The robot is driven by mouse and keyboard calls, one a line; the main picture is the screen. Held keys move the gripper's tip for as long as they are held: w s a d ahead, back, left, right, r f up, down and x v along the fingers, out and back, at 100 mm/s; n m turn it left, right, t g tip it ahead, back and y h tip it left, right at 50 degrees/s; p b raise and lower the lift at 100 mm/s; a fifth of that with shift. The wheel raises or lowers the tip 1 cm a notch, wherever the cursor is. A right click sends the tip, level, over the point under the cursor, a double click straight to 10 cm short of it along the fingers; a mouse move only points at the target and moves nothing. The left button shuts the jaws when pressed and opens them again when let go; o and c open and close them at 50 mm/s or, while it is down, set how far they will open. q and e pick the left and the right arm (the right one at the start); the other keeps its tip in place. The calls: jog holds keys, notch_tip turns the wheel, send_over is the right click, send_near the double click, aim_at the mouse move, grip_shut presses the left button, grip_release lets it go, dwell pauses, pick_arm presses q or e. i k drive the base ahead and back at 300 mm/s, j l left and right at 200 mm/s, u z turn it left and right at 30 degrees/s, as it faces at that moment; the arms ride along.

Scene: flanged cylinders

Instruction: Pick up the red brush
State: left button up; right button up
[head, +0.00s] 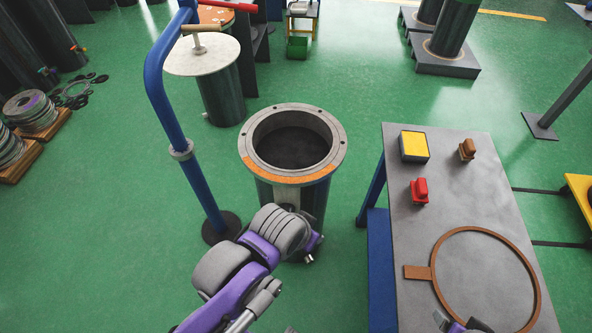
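The red brush (419,191) is a small block with a raised grip. It rests on the left part of the grey table (395,230), below a yellow-topped box. My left arm reaches up from the bottom centre, and its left gripper (310,252) is beside the open flanged cylinder, well to the left of the brush. Its fingers are mostly hidden behind my arm. Only a small part of my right arm shows at the bottom edge over the table, below the brush. I cannot make out the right gripper's fingers. Nothing touches the brush.
A brown brush (467,149) and the yellow-topped box (414,146) stand on the table. A large brown ring (418,272) with a tab lies nearer. The open flanged cylinder (333,153) stands left of the table. A blue post (205,190) rises further left. The table around the red brush is clear.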

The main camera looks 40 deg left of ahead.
aim_at(419, 191)
jog(key=i+j+z, duration=0.1)
jog(key=j, duration=0.25)
jog(key=i+j, duration=0.2)
jog(key=j, duration=0.2)
jog(key=i+j+z, duration=0.15)
jog(key=j, duration=0.2)
jog(key=z, duration=1.6)
